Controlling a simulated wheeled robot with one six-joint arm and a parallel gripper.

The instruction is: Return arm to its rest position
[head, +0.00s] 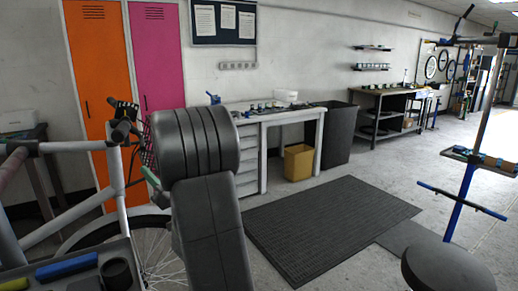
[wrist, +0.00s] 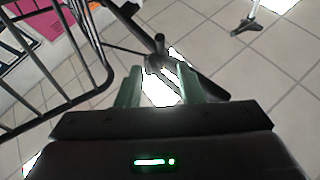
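My gripper (wrist: 158,78) shows in the wrist view as two green fingers with a clear gap between them. It is open, and nothing is held between the fingers. Beyond the fingertips are a dark stand-like bar (wrist: 158,50) and a bright white patch; I cannot tell how far off they are. In the head view my thick dark grey arm rises in the lower middle and hides part of a bicycle. The gripper itself is mostly hidden there behind the arm.
A white-framed bicycle (head: 113,165) stands at the left, close to my arm. In the wrist view a black bar rack (wrist: 60,75) is left of the fingers. A workbench (head: 250,150), yellow bin (head: 298,163) and dark mat (head: 320,225) lie beyond.

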